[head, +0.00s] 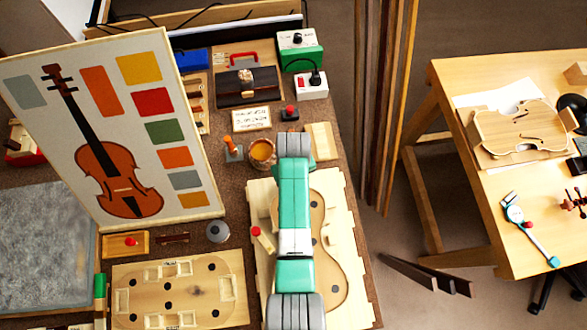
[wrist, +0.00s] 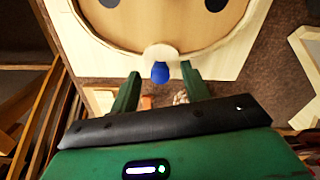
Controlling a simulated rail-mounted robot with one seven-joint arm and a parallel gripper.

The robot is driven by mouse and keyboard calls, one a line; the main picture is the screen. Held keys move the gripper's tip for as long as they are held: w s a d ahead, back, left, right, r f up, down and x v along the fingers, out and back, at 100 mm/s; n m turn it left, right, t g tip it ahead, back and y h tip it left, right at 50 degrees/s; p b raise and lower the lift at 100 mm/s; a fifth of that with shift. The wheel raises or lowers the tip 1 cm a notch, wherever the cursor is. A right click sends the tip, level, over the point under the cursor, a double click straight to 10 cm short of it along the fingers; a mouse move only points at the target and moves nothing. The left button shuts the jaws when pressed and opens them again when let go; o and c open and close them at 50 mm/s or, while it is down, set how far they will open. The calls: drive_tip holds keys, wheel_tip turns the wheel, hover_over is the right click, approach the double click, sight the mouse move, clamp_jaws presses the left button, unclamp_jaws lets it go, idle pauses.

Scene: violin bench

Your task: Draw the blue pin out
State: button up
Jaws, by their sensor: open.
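The blue pin (wrist: 160,72) shows in the wrist view as a rounded blue head. It sits at a pale wooden block (wrist: 160,52) on the edge of a violin-shaped form on a light board (wrist: 92,58). My gripper (wrist: 160,77) is open, with one green finger on each side of the pin's head. The fingers appear apart from the pin; their exact height relative to it cannot be told. In the head view my green and grey arm lies over the board (head: 359,300) and hides the pin and gripper.
A cup of amber liquid (head: 261,151) and a grey round weight (head: 217,231) stand left of my arm. A red-tipped block (head: 262,240) lies on the board. A tall violin colour chart (head: 125,130) stands at left. A wooden plate with slots (head: 180,290) lies at front left.

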drive_tip(key=shift+f, duration=0.15)
clamp_jaws()
idle(0.4)
